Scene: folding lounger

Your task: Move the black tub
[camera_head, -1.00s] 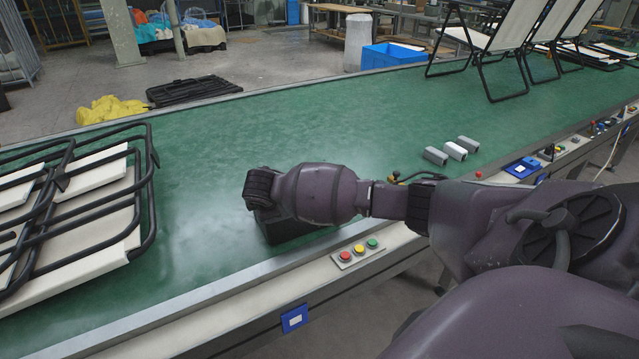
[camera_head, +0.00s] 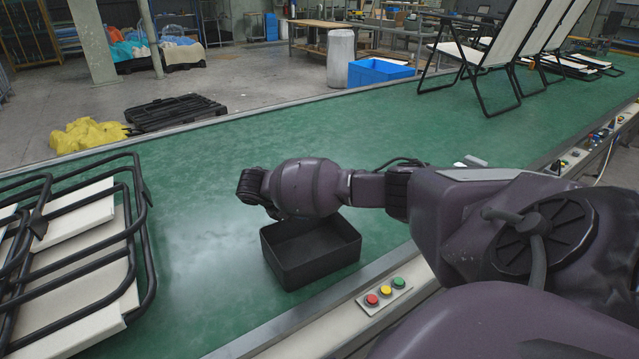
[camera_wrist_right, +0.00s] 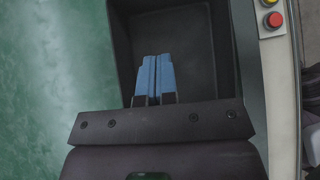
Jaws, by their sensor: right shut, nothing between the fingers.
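The black tub (camera_head: 311,267) is an open, empty rectangular box standing upright on the green conveyor, near its front edge. My right arm reaches across above the tub's far side in the head view, and the gripper's fingers are hidden there. In the right wrist view the blue fingertips (camera_wrist_right: 154,78) are pressed together with nothing between them, over the tub's inside (camera_wrist_right: 190,50). I cannot tell how high they are above its floor. My left gripper is out of view.
Folded black-framed loungers (camera_head: 75,250) lie on the belt at left. Unfolded loungers (camera_head: 490,60) stand at the far right. A button panel (camera_head: 385,294) sits on the front rail right of the tub. The belt behind the tub is clear.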

